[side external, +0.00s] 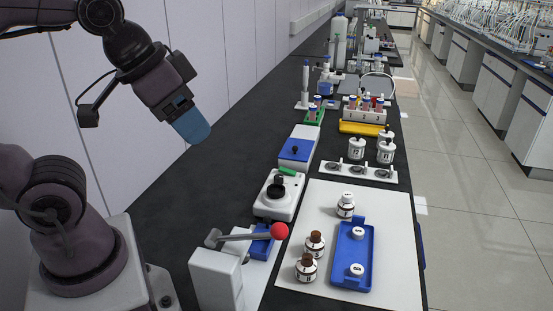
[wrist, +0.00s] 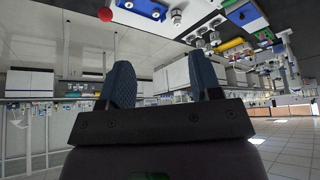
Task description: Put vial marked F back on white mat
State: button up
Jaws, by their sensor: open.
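The white mat (side external: 395,220) lies on the dark bench at the front right in the side view. On it stand a white-capped vial (side external: 345,206) and two brown-capped vials (side external: 314,245) (side external: 306,268). A blue tray (side external: 342,278) on the mat holds two white-capped vials (side external: 358,232) (side external: 357,270). More labelled bottles (side external: 356,150) (side external: 386,152) stand behind the mat. The label letters are too small to read, so I cannot tell which vial is F. My gripper (side external: 193,124) is raised over the bench's left side, far from the vials. The wrist view shows it open and empty (wrist: 160,75).
A lever with a red ball (side external: 280,231) rises left of the mat. A white device with a black top (side external: 277,198) and a blue-topped box (side external: 297,150) stand behind it. A white strip with round wells (side external: 358,172) borders the mat's back. Bench beneath my gripper is clear.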

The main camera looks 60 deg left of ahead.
jog(key=m+g+y, duration=0.1)
jog(key=m+g, duration=0.1)
jog(key=m, duration=2.9)
send_near(346, 196)
jog(key=shift+m, duration=0.3)
jog(key=x, duration=0.6)
jog(key=shift+d+f, duration=0.3)
jog(key=shift+f, duration=0.15)
jog(key=shift+a+x, duration=0.15)
jog(key=shift+x, duration=1.35)
jog(key=shift+a+x, duration=0.15)
jog(key=shift+x, duration=1.35)
jog(key=shift+w, duration=0.1)
